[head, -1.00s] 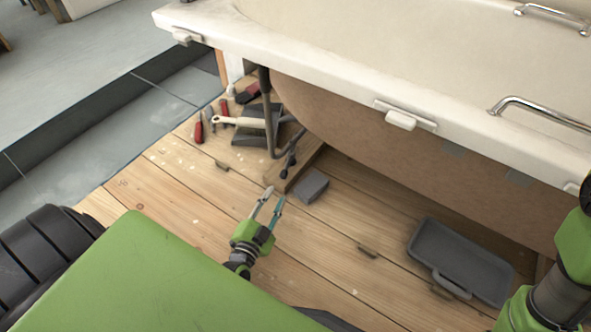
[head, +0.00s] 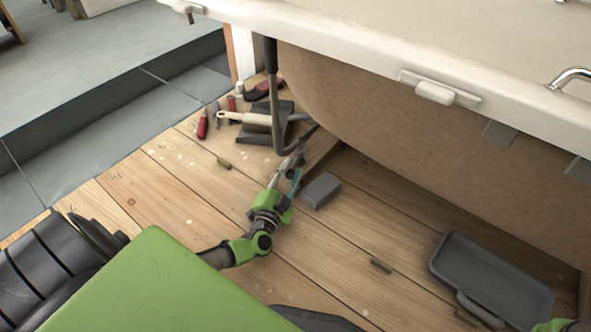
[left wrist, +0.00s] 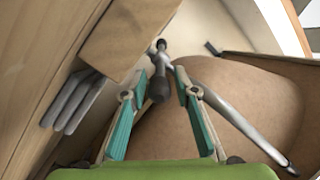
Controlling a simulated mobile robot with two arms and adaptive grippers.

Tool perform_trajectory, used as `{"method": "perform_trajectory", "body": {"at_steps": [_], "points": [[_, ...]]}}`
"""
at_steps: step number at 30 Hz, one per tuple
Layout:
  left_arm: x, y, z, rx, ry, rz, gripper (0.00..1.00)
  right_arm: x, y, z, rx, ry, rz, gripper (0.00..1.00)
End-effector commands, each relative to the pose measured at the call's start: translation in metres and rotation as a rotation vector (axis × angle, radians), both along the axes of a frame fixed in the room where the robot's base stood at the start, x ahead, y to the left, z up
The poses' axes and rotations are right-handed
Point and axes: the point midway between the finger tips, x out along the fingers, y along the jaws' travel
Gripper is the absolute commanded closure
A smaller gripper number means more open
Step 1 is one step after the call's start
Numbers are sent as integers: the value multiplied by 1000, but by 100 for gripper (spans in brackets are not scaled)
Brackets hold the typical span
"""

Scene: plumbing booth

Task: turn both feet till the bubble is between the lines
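The white bathtub (head: 330,30) stands over the plank floor, with a dark metal leg frame (head: 273,100) under its left end. In the left wrist view a dark foot (left wrist: 159,88) on a grey rod lies between my fingertips. My left gripper (head: 297,168) reaches to the foot of the frame; its teal-padded fingers are apart in the left wrist view (left wrist: 163,75), and I see no clear grip on the foot. The second foot is not clearly seen. No bubble or lines can be made out.
A grey block (head: 320,190) lies just right of my left gripper. A grey tray (head: 490,278) lies at the lower right. The planks at left are mostly clear.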

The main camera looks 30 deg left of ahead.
Motion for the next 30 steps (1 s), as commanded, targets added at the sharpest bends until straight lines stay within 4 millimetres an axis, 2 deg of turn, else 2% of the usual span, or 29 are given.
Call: {"method": "perform_trajectory", "body": {"at_steps": [1, 7, 12, 20, 23, 24, 30], "points": [[10, 2, -4, 1, -3, -1, 72, 0, 0, -12, 0, 0, 0, 73], [32, 8, -2, 1, -1, 0, 72, 0, 0, -26, 0, 0, 0, 73], [40, 10, 0, 0, 0, 0, 72, 0, 0, -29, -1, 0, 0, 73], [40, 10, 1, 1, 0, 0, 72, 0, 0, -28, -1, 0, 0, 73], [40, 10, 0, 1, 0, 0, 96, 0, 0, -28, -1, 0, 0, 73], [40, 10, 0, 1, 0, 0, 100, 0, 0, -28, -1, 0, 0, 73], [40, 10, 1, 0, 0, 1, 100, 0, 0, -27, -1, 0, 0, 73]]}}
